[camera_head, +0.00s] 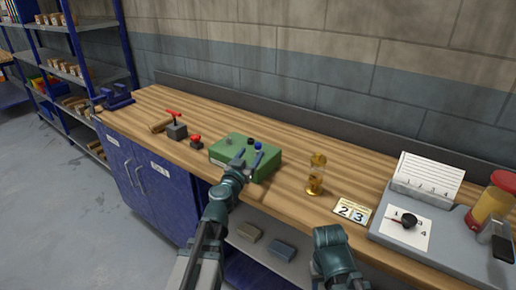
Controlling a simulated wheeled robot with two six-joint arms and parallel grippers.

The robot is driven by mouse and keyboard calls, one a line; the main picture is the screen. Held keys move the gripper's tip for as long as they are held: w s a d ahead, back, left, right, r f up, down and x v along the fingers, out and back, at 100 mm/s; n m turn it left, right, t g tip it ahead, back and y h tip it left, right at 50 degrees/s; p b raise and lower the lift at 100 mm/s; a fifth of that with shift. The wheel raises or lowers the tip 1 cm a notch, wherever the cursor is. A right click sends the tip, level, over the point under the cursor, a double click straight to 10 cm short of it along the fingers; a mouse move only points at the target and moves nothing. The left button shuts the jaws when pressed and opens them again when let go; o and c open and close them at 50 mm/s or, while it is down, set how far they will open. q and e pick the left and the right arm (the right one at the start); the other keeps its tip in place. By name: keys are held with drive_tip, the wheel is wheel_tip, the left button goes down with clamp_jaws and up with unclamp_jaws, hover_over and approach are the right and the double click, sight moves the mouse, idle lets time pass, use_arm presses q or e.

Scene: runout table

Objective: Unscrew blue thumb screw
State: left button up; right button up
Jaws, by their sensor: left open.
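A green box-like fixture (270,163) sits on the wooden bench near its front edge. A small blue thumb screw (258,146) shows on its top, beside a dark round knob (249,141). My left gripper (248,157) is open over the front part of the green fixture, with its fingers just in front of the blue screw. I cannot tell whether the fingers touch the fixture. Part of the fixture's top is hidden by my gripper. My right arm shows at the bottom centre, but its gripper is not visible.
To the left on the bench (360,160) are a red-handled device (177,130), a red knob piece (196,141) and a blue vise (117,97). The bench behind the fixture is clear.

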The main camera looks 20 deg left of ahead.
sight(259, 144)
use_arm(q)
drive_tip(key=w, duration=0.6)
drive_tip(key=w+d, duration=0.1)
drive_tip(key=w, duration=0.3)
drive_tip(key=shift+s, duration=0.1)
clamp_jaws()
